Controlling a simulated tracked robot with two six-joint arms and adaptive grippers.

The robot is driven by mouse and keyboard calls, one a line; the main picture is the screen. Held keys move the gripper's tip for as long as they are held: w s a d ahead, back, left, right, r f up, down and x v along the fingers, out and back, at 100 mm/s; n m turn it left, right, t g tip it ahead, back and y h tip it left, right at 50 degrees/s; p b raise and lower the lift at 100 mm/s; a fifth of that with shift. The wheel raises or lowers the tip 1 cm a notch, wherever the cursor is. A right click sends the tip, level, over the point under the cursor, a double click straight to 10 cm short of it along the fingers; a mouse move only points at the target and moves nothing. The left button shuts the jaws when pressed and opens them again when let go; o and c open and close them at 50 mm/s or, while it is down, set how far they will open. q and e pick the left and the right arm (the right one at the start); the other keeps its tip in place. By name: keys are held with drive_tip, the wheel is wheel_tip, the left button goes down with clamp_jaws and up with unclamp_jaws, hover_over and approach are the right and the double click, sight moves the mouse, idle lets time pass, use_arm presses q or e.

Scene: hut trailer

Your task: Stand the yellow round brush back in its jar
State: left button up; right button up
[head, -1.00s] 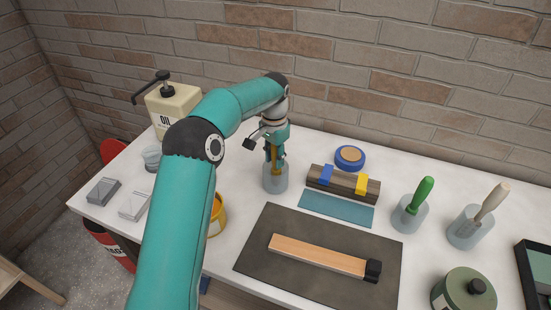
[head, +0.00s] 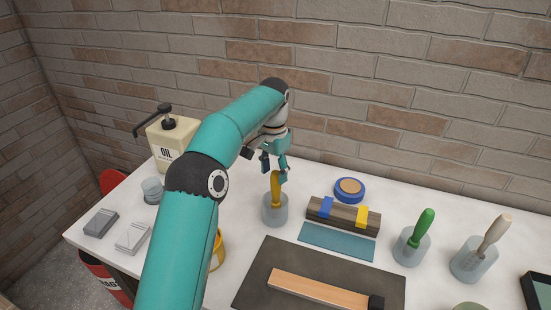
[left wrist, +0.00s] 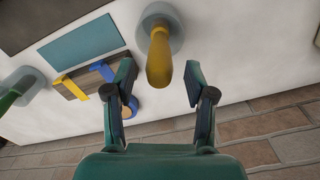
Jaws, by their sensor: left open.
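The yellow round brush (head: 276,188) stands in a translucent grey jar (head: 275,212), handle up, leaning slightly. Its lower end is inside the jar and hard to make out. My left gripper (head: 276,174) is open just above and behind the handle's top. In the left wrist view the yellow handle (left wrist: 159,60) points toward the gap between the open fingers (left wrist: 160,82), touching neither, with the jar (left wrist: 174,22) around its far end. My right gripper is not in view.
A green-handled brush (head: 424,224) and a pale-handled brush (head: 494,232) stand in jars at the right. A dark wood block with blue and yellow clips (head: 343,215) and a blue tape roll (head: 349,189) are close by. An oil bottle (head: 172,138) stands left.

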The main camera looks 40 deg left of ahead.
use_arm(q)
drive_tip(key=shift+r+p, duration=0.45)
drive_tip(key=shift+r, duration=1.9)
